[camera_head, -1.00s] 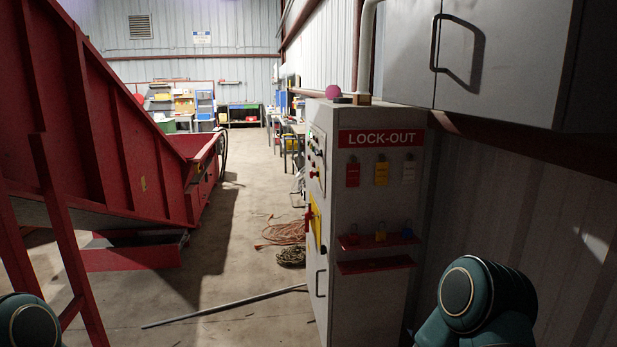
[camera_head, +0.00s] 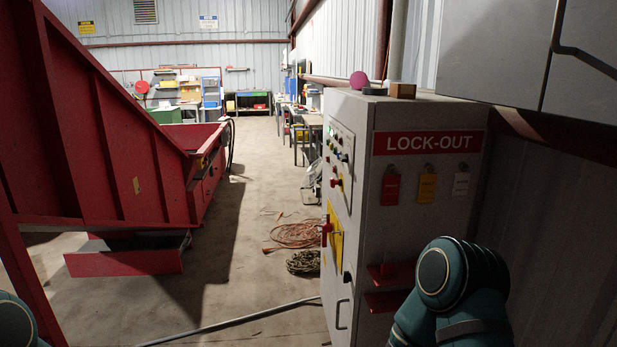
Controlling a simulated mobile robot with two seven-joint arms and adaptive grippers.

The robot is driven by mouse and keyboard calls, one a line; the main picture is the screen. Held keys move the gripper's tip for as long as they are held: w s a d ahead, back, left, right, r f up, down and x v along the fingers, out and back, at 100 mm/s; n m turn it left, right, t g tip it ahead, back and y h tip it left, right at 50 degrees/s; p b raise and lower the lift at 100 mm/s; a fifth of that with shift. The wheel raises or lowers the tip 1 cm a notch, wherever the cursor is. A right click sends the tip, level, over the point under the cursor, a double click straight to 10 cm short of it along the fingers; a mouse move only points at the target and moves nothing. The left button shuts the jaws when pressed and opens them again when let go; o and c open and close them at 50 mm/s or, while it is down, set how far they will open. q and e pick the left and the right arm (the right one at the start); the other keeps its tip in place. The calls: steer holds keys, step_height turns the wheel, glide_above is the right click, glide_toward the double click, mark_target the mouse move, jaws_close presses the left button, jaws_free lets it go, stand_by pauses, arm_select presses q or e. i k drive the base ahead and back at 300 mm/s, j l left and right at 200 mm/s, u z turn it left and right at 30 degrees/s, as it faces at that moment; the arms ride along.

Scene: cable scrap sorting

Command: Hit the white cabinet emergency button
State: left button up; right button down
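The white cabinet (camera_head: 400,230) stands right of centre, with a red LOCK-OUT sign (camera_head: 428,142) on the side facing me. Its control panel is on the left face, seen at a steep angle. A small red knob or button (camera_head: 337,181) sits on that panel below several small buttons and lights. Lower down, a red handle or switch (camera_head: 326,228) sits on a yellow plate (camera_head: 336,240). I cannot tell for certain which red control is the emergency button. Neither gripper is in view; only parts of my two arms show at the bottom left and lower right.
A large red machine (camera_head: 100,140) fills the left side. Coiled orange cable (camera_head: 298,234), a dark coil (camera_head: 303,262) and a long grey pipe (camera_head: 235,322) lie on the floor left of the cabinet. The floor between machine and cabinet is mostly clear. A grey wall cabinet (camera_head: 495,50) hangs upper right.

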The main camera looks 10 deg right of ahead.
mark_target(333, 183)
steer(key=i+l+u, duration=0.1)
steer(key=i, duration=0.45)
steer(key=i+l+u, duration=0.1)
steer(key=i, duration=0.4)
steer(key=i+l+u, duration=0.1)
steer(key=i+l, duration=0.15)
steer(key=i, duration=0.3)
steer(key=i+l+u, duration=0.1)
steer(key=i+l, duration=0.15)
steer(key=i, duration=0.25)
